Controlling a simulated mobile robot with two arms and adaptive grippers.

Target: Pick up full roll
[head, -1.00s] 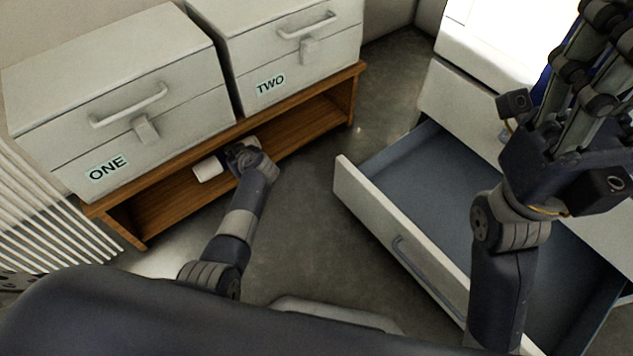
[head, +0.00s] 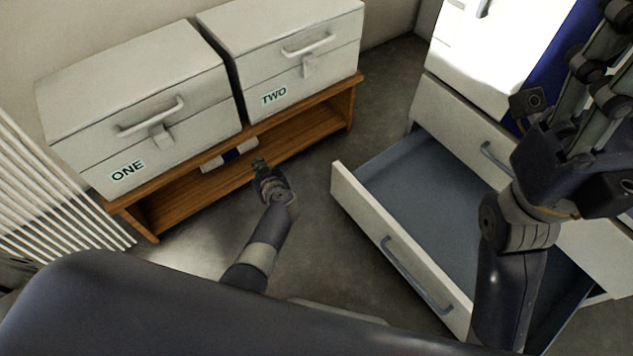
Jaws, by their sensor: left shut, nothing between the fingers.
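Under the wooden shelf's top, a white roll-like item (head: 212,162) shows at the left, partly hidden by the top board. A dark blue item (head: 230,155) and another white item (head: 246,146) show beside it. I cannot tell which of them is a full roll. My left gripper (head: 259,165) is shut and empty, just in front of the shelf opening, apart from these items. My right gripper (head: 606,50) is raised at the upper right above the drawer unit; its fingertips are cut off by the frame.
White boxes labelled ONE (head: 140,100) and TWO (head: 285,50) stand on the wooden shelf unit (head: 200,190). An open, empty-looking drawer (head: 430,200) juts out at the right. A white radiator (head: 60,190) is at the left. Bare floor (head: 320,240) lies between shelf and drawer.

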